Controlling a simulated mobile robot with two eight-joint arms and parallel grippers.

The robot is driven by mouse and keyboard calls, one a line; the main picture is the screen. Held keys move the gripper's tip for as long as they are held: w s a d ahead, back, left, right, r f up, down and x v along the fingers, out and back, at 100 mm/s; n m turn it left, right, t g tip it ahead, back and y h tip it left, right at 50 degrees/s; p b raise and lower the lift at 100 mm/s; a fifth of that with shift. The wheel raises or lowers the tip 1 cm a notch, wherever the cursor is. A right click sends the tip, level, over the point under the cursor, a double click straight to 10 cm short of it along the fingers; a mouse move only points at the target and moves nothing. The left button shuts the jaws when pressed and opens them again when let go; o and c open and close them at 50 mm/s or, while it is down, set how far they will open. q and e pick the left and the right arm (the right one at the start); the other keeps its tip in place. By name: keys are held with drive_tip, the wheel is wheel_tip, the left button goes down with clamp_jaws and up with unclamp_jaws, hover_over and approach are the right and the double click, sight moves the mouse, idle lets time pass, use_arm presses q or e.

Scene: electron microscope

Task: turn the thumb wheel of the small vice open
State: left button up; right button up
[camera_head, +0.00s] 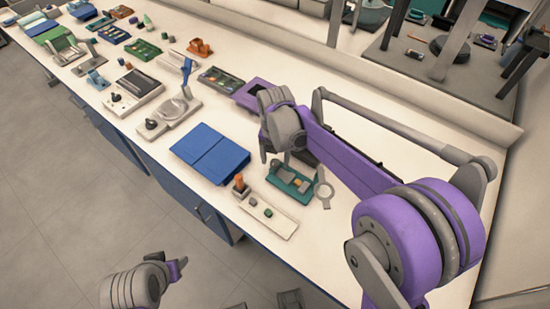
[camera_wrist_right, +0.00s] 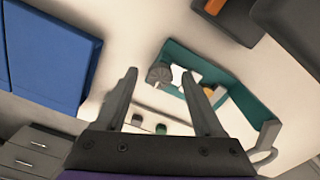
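The small vice (camera_head: 290,183) is a teal frame on the white bench, with a grey ring-shaped part at its right end. In the right wrist view the teal vice (camera_wrist_right: 240,112) lies ahead of the fingers, and its round grey thumb wheel (camera_wrist_right: 159,74) shows in the gap between the fingertips. My right gripper (camera_wrist_right: 160,75) is open and empty; I cannot tell how far the wheel is beyond the tips. In the head view my right gripper (camera_head: 284,156) is above the back of the vice. My left gripper (camera_head: 178,268) is low, off the bench front; its fingers are unclear.
A blue folder-like case (camera_head: 210,152) lies left of the vice. A white tray (camera_head: 268,216) with small pieces and an orange-handled tool (camera_head: 240,185) stand in front. A purple-edged dark tray (camera_head: 252,95) is behind. Instruments and trays fill the bench's far left.

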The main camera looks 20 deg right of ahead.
sight(275, 163)
wheel_tip(275, 163, up, 11)
drive_tip(key=p, duration=0.1)
idle(0.6)
drive_tip(key=shift+f, duration=0.1)
